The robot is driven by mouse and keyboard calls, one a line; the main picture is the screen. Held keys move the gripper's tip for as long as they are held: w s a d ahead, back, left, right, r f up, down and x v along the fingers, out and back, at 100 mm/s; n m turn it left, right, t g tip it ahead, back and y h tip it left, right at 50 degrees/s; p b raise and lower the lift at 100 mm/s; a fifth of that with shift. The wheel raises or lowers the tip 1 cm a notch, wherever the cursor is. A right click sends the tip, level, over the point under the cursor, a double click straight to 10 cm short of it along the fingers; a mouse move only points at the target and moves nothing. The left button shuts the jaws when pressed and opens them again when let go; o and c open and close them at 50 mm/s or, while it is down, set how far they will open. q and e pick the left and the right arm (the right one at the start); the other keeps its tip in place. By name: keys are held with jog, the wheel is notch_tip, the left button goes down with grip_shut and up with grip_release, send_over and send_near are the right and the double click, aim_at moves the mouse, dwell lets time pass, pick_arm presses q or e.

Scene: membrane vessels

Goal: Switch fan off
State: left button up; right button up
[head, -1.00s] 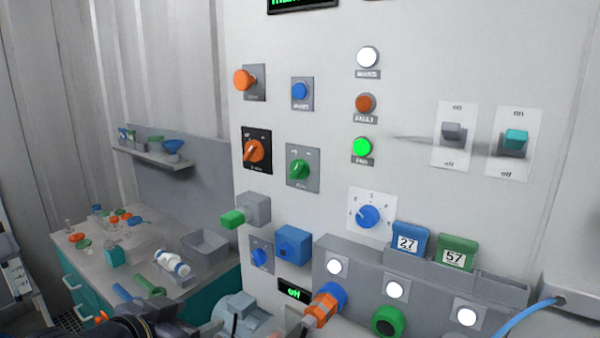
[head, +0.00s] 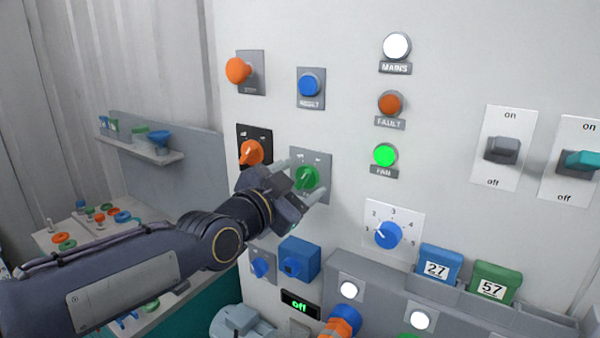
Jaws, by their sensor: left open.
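The green rotary knob (head: 307,177) sits on a grey plate on the pale panel. My left gripper (head: 302,181) is open at this knob, one finger above it to the left and one below it to the right. I cannot tell whether the fingers touch the knob. The FAN lamp (head: 384,155) to the right is lit bright green. The small text on the knob's plate is too blurred to read. My right gripper is not in view.
An orange rotary knob (head: 250,152) on a black plate is close to my left gripper. A blue push button (head: 309,84) is above, and a blue box (head: 300,259) sticks out below. A numbered blue dial (head: 388,235) and two toggle switches are to the right.

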pick_arm(q)
jog(key=shift+w+d, duration=0.15)
jog(key=shift+w, duration=0.1)
jog(key=c, duration=0.9)
jog(key=shift+c, duration=0.2)
